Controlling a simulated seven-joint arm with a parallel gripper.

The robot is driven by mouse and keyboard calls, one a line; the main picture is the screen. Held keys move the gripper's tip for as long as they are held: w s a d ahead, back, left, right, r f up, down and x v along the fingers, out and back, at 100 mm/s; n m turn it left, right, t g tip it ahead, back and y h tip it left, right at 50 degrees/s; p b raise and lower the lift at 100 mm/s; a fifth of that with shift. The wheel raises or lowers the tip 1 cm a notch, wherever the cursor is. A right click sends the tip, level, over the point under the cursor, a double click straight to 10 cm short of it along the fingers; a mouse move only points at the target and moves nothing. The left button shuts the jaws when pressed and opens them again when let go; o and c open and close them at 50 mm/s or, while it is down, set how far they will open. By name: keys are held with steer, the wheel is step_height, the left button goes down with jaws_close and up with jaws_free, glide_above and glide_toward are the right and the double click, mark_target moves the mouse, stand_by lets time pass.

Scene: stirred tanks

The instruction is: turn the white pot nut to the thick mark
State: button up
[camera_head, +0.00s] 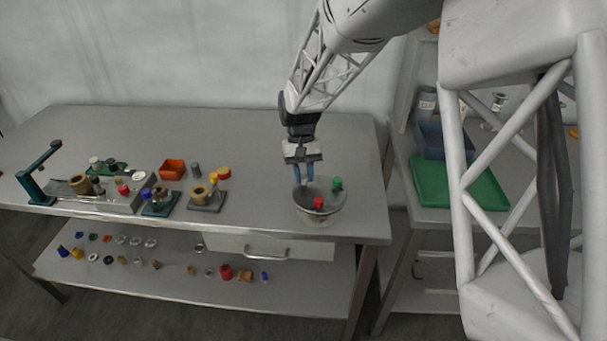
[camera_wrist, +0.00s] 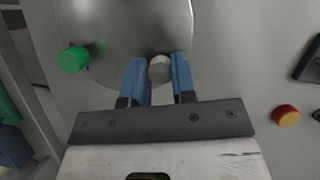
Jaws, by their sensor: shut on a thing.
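The grey metal pot (camera_head: 322,219) stands near the right end of the table; its rounded body (camera_wrist: 115,30) fills the upper part of the wrist view. The white pot nut (camera_wrist: 159,69) shows as a pale round knob at the pot's rim. My gripper (camera_head: 304,182) points down at the pot's far-left rim. In the wrist view its two blue fingers are shut on the white nut, one on each side. The thick mark cannot be made out in either view.
A red knob (camera_head: 318,202) and a green knob (camera_head: 337,183) sit on the pot's rim, the green one also showing in the wrist view (camera_wrist: 73,59). Small fixtures and an orange bin (camera_head: 172,170) stand to the left. The table behind the pot is clear.

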stand_by(0.4)
steer(key=o, duration=0.9)
steer(key=shift+r, duration=0.1)
steer(key=v, duration=0.7)
steer(key=shift+w+r, duration=0.2)
steer(key=shift+r, duration=0.05)
